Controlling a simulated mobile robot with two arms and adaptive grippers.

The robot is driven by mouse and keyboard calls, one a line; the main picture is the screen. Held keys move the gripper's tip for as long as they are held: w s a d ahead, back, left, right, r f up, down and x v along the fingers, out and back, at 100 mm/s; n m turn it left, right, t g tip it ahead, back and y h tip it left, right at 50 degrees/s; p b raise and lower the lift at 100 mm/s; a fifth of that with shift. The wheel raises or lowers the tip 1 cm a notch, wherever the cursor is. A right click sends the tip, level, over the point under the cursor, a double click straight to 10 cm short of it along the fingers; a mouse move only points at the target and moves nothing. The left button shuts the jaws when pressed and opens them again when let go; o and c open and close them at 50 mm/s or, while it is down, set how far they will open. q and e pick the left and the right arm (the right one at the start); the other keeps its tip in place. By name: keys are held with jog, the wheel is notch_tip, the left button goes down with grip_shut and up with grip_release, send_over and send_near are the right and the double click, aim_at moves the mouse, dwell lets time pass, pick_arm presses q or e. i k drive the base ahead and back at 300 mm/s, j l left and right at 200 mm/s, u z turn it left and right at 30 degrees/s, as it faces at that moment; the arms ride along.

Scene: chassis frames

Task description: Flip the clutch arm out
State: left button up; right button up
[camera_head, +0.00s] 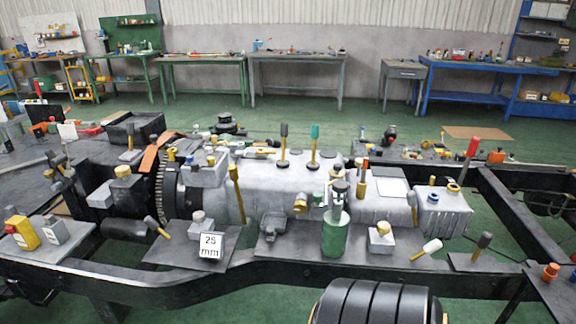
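A grey gearbox-like casing (270,190) lies across a dark chassis frame (200,272) in the middle of the head view. A large toothed ring (161,192) stands at its left end. A slim yellow-brown lever (236,190) stands nearly upright, tilted a little, against the casing's near side; it may be the clutch arm, but I cannot tell for sure. Another yellow-handled lever with a dark end (156,227) leans near a flat plate marked 25 mm (211,245). Neither of my grippers is in view.
A green cylinder (335,234) stands at the casing's front. Several small levers and blocks crowd the casing and plates. A dark ribbed rounded thing (375,303) fills the bottom centre. Workbenches (297,57) line the back wall, with open green floor before them.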

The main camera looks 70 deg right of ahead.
aim_at(233, 174)
jog(key=z, duration=1.75)
jog(key=i+j+u, duration=0.2)
jog(key=i, duration=0.2)
